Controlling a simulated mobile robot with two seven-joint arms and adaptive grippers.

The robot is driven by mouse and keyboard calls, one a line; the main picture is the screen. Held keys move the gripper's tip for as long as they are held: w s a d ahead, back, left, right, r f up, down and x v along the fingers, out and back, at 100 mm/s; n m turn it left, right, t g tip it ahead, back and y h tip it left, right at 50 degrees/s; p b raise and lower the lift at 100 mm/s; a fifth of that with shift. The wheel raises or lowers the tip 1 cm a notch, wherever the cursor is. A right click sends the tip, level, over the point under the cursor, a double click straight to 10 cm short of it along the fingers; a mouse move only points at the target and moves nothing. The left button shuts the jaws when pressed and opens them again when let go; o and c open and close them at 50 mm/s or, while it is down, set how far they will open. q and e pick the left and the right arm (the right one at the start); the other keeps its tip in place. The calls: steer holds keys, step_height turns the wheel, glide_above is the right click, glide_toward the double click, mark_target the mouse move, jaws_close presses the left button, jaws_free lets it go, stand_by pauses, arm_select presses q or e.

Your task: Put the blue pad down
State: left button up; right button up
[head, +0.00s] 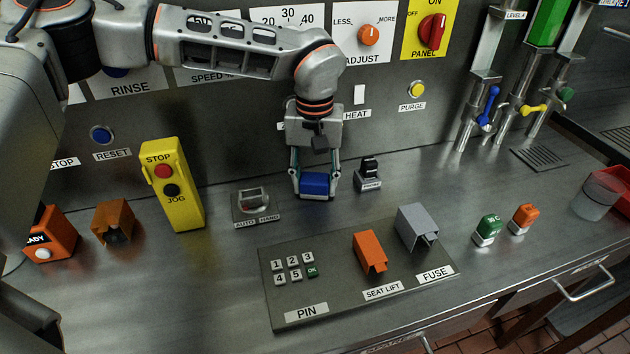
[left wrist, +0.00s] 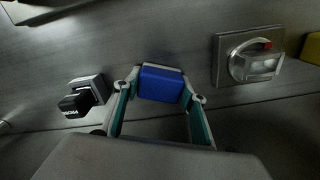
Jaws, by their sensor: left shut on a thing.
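The blue pad (head: 316,184) is a small blue block between the fingers of my left gripper (head: 316,192). The gripper points down and is shut on it, at the back of the steel counter by the wall panel. The left wrist view also shows the blue pad (left wrist: 161,84) between the two fingertips (left wrist: 160,98). I cannot tell whether the pad touches the counter. My right gripper is not in view.
A rotary AUTO/HAND switch (head: 254,202) is left of the gripper and a small black switch (head: 369,172) is right of it. The PIN panel (head: 330,300) with orange and grey covers lies in front. A yellow STOP/JOG box (head: 172,205) stands further left.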

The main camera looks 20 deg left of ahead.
mark_target(315, 178)
arm_select(q)
steer(key=shift+f, duration=0.1)
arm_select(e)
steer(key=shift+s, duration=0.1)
arm_select(q)
steer(key=o, duration=0.9)
steer(key=shift+c, duration=0.2)
steer(key=shift+o, duration=0.6)
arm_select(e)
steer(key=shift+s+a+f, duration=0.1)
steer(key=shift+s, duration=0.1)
arm_select(q)
step_height(315, 178, up, 11)
steer(key=shift+r+p, duration=0.15)
steer(key=shift+p, duration=0.55)
steer(key=shift+r, duration=0.5)
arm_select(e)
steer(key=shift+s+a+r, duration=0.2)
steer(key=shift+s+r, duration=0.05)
